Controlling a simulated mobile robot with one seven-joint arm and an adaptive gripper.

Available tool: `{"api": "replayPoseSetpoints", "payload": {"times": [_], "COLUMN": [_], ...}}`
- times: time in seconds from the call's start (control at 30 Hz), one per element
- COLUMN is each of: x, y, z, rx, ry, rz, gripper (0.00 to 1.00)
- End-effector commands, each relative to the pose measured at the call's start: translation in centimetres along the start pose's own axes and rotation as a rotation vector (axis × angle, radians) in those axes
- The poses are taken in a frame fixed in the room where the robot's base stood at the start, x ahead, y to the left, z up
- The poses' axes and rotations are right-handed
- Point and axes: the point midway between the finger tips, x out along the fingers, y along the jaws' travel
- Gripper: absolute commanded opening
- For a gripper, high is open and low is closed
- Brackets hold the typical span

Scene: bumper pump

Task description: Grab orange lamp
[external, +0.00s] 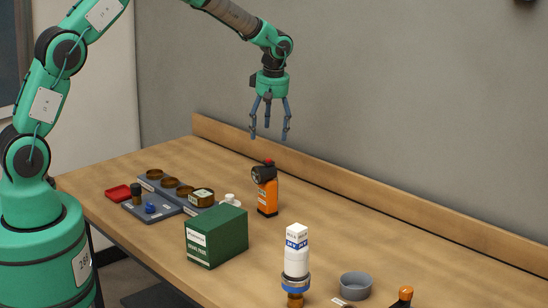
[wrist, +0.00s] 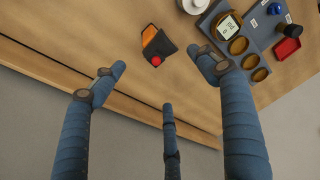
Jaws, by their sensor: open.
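The orange lamp (external: 267,190) stands upright on the wooden table, with a black head and a red knob on top. It also shows from above in the wrist view (wrist: 152,40), ahead of my fingers. My gripper (external: 269,135) is open and empty, its blue fingers pointing down, in the air above the back part of the table. In the wrist view my gripper's fingers (wrist: 164,85) are spread wide, and the lamp lies between and beyond the two outer fingertips, apart from them.
A green box (external: 217,238) stands in front of the lamp. A grey tray with several round cups (external: 169,182) and a red dish (external: 119,192) are to the left. A white bottle (external: 297,252) and grey bowl (external: 356,286) are at the front right. A wooden ledge (external: 340,191) runs along the back.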

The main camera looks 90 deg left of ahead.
Motion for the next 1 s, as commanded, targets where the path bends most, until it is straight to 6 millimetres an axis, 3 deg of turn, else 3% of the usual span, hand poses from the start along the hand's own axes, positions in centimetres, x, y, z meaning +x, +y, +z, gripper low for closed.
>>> {"api": "replayPoseSetpoints", "payload": {"times": [0.53, 1.0], "x": [0.9, 7.3], "y": [0.0, -0.1], "z": [-0.1, -0.2], "rx": [-0.006, -0.006], "ry": [0.001, 0.001], "rz": [-0.004, -0.005], "gripper": [0.73, 0.73]}}
